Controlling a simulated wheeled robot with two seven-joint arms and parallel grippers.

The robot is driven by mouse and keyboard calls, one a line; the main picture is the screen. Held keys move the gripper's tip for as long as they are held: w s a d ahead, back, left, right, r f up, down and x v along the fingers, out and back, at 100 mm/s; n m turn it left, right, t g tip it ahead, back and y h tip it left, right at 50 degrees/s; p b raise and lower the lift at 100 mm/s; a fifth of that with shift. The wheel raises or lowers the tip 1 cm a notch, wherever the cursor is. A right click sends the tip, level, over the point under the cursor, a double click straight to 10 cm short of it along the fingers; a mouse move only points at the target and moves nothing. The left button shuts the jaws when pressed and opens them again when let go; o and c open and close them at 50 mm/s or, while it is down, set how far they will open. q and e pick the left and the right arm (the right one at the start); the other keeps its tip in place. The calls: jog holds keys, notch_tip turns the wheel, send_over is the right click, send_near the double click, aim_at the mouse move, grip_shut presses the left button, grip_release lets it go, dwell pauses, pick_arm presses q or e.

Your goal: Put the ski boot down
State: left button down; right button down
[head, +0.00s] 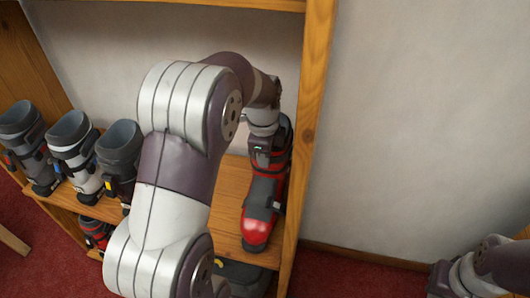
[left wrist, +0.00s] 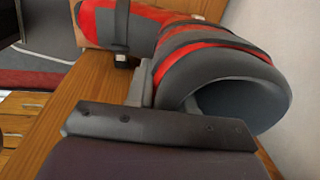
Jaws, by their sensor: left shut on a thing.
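The ski boot (head: 262,200) is red and black with a grey cuff. It is upright over the wooden shelf board (head: 228,203), close to the right side panel, toe toward the front edge. I cannot tell whether its sole touches the board. My left gripper (head: 263,132) is shut on its upper cuff from above; the fingertips are partly hidden by the wrist. In the left wrist view the boot (left wrist: 190,50) lies across the top, its cuff opening facing right. My right arm shows at the lower right edge; its gripper (head: 440,279) is dark and unclear.
Several grey and white boots (head: 75,150) stand on the same shelf to the left. A red boot (head: 95,232) and a dark boot (head: 243,277) show on a lower level. The wooden side panel (head: 309,130) is close on the right, with a bare wall beyond.

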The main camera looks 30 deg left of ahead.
pick_arm(q)
jog(key=shift+f, duration=0.25)
jog(key=c, duration=0.9)
grip_release()
jog(key=shift+f, duration=0.15)
